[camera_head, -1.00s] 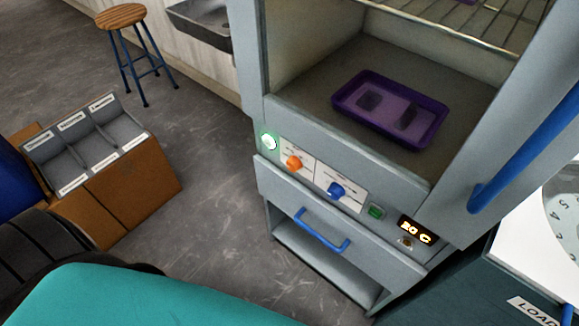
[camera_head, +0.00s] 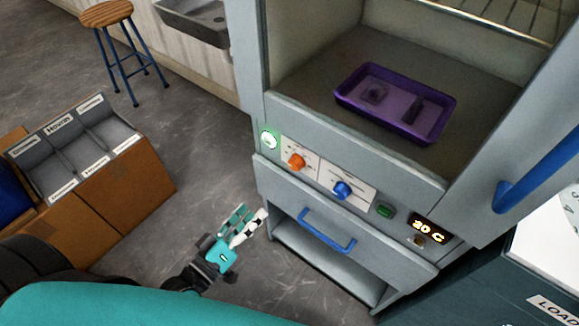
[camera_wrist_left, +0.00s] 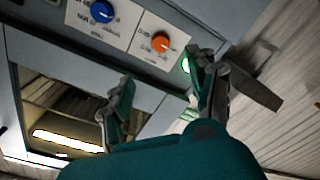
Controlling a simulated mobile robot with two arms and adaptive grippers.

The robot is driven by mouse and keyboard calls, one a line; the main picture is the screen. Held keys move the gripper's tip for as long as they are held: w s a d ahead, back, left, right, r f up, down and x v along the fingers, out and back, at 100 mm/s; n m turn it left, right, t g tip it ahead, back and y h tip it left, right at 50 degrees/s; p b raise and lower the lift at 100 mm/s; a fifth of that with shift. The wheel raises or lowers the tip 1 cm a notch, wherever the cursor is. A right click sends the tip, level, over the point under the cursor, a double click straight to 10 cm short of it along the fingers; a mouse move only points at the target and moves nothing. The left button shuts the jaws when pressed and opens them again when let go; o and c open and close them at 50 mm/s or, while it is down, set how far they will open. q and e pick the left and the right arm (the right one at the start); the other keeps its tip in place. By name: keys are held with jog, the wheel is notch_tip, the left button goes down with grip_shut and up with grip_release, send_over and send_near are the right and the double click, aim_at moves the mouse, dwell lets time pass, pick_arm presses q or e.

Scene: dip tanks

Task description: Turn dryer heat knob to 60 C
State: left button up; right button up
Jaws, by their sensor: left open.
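The dryer (camera_head: 345,215) has an orange knob (camera_head: 296,161) and a blue knob (camera_head: 342,189) on white label plates on its front panel. The plate lettering is too small to tell which is the heat knob. The display (camera_head: 428,229) appears to read 20 C or 30 C. My left gripper (camera_head: 249,219) is open and empty, in front of the dryer, below and left of the orange knob, touching neither knob. In the left wrist view, the orange knob (camera_wrist_left: 161,41) and blue knob (camera_wrist_left: 102,11) lie beyond the open fingers (camera_wrist_left: 165,98). My right gripper is not in view.
A blue drawer handle (camera_head: 325,233) sticks out below the knobs. A purple tray (camera_head: 398,105) lies inside the open dryer. A compartment box (camera_head: 75,150) stands left; floor between is free.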

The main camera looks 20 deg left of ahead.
aim_at(294, 168)
pick_arm(q)
jog(key=x, duration=1.6)
jog(key=shift+w+f+p, duration=0.1)
jog(key=shift+w+p, duration=0.3)
jog(key=c, duration=1.1)
